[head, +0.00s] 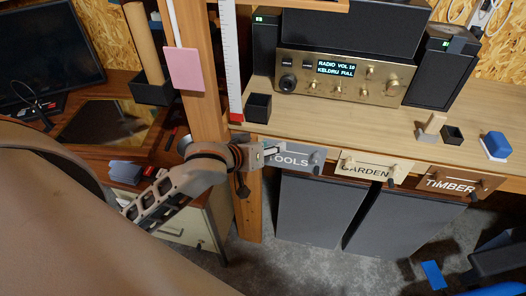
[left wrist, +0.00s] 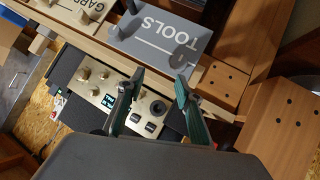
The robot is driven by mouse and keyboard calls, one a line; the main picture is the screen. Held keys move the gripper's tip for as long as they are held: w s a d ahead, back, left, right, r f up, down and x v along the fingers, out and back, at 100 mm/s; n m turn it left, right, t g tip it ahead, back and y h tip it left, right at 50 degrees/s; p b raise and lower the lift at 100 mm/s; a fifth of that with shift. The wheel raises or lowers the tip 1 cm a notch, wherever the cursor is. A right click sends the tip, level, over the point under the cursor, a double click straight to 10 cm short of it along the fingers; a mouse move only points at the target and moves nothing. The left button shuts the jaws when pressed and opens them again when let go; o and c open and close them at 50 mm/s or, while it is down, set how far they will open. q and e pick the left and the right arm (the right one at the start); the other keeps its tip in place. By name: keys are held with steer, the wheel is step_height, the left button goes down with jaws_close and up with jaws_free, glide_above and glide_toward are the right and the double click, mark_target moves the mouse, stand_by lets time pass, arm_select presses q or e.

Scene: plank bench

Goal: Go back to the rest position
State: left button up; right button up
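My left gripper (head: 272,149) is in front of the bench's front edge, at the left end of the grey TOOLS plaque (head: 295,157). In the left wrist view its two green-padded fingers (left wrist: 160,76) stand apart with nothing held between them. There the TOOLS plaque (left wrist: 160,38) lies past the fingertips, and one of its dark pegs is near the right-hand finger. Whether they touch cannot be told. My left arm reaches in from the left, bent at the wrist. I cannot make out my right gripper.
The wooden bench (head: 350,118) carries a brass radio (head: 340,75), speakers and a dark open box (head: 258,107). GARDEN (head: 370,168) and TIMBER (head: 458,182) plaques hang along its edge. A wooden post (head: 200,90) stands close to my left arm. Grey panels are under the bench.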

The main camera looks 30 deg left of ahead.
arm_select(q)
steer(key=shift+s+a+f+m, duration=0.25)
steer(key=shift+s+f+m, duration=0.1)
steer(key=shift+s, duration=0.1)
steer(key=s+d+f+m, duration=0.1)
steer(key=s+f+m, duration=0.2)
steer(key=s+f, duration=0.6)
steer(key=s+d+f+m+g, duration=0.1)
steer(key=s+d+f+m, duration=0.1)
steer(key=s+f, duration=0.7)
step_height(320, 180, down, 7)
steer(key=shift+s+d+m, duration=0.15)
steer(key=shift+d+m, duration=0.15)
steer(key=shift+m, duration=0.25)
